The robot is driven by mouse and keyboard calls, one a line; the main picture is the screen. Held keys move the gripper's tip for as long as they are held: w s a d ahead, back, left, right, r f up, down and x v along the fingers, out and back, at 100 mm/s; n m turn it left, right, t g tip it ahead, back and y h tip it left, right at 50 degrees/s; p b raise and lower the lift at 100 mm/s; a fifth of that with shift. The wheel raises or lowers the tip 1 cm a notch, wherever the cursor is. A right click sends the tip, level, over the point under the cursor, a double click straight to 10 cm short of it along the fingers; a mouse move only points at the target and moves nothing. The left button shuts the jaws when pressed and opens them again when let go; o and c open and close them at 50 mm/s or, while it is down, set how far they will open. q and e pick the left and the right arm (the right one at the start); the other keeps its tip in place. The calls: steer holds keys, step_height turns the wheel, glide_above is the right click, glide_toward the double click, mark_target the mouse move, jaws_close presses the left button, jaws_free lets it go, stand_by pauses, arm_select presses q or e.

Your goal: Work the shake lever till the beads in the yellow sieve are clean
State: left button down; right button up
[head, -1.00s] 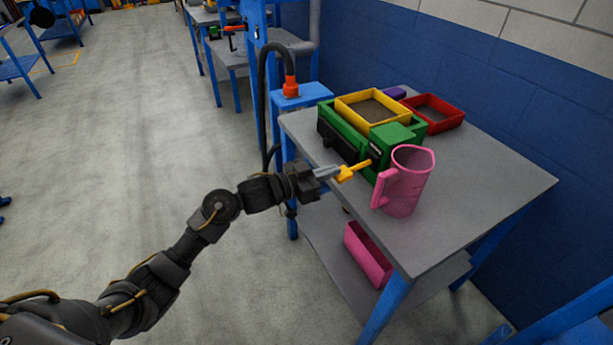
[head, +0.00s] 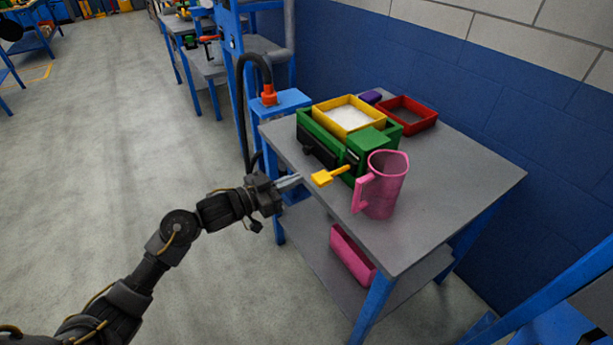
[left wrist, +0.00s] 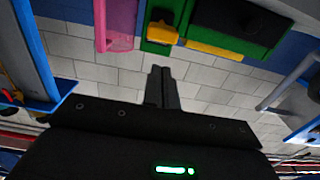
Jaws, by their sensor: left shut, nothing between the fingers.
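The yellow sieve (head: 348,114) sits in the green shaker box (head: 366,143) on the grey table. Its contents look white and even; single beads are too small to tell. The yellow shake lever (head: 325,177) sticks out of the box's near side, over the table's left edge. My left gripper (head: 291,182) is shut and empty, a little left of the lever's end and apart from it. In the left wrist view my shut fingers (left wrist: 161,72) point toward the lever (left wrist: 163,35), with a gap between. My right gripper is not in view.
A pink jug (head: 383,186) stands close to the right of the lever. A red tray (head: 408,116) and a small purple item (head: 371,97) lie behind the box. A pink bin (head: 352,256) sits on the lower shelf. The table's right side is clear.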

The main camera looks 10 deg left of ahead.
arm_select(q)
steer(key=v, duration=0.5)
steer(key=shift+s+a+r, duration=0.2)
steer(key=shift+s+a, duration=0.05)
stand_by(1.1)
